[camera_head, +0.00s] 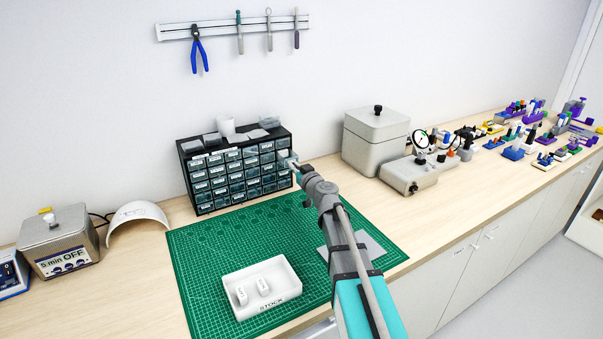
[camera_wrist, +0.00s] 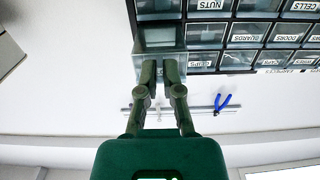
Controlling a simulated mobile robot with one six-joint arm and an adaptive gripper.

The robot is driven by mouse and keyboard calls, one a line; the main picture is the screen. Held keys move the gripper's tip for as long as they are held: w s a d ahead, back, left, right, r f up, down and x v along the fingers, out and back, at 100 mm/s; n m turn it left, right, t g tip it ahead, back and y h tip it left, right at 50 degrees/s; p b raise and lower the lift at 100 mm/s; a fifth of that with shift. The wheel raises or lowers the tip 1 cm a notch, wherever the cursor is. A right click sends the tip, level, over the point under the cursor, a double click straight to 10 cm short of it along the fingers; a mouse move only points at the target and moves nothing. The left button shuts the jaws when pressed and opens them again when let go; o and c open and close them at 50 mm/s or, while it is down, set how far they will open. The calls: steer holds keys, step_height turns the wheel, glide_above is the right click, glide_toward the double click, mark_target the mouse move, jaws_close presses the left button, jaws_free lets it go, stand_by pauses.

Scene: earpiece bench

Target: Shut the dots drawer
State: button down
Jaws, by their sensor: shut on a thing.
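The black drawer cabinet (camera_head: 237,168) stands at the back of the green mat, with rows of small labelled drawers. One drawer (camera_wrist: 160,38) juts out from the cabinet's top right corner, at the left edge of the upside-down wrist view. It is the only drawer I see standing out. Its label is hidden, so I cannot read whether it says dots. My gripper (camera_wrist: 160,68) is shut on the front of this drawer. In the head view my gripper (camera_head: 291,163) is at the cabinet's top right, and my wrist partly hides the drawer.
A white stock tray (camera_head: 282,305) with small white boxes lies on the green mat (camera_head: 205,270). A grey lidded box (camera_head: 372,145) and a dial gauge stand (camera_head: 410,175) stand right of the cabinet. A white dome (camera_head: 138,220) stands left. Small containers sit on the cabinet top.

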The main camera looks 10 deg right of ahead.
mark_target(284, 156)
steer(key=x, duration=0.6)
steer(key=shift+w, duration=0.3)
steer(key=c, duration=0.8)
jaws_free()
steer(key=shift+s, duration=0.15)
steer(key=v, duration=1.1)
steer(key=shift+s, duration=0.35)
steer(key=shift+d, duration=0.1)
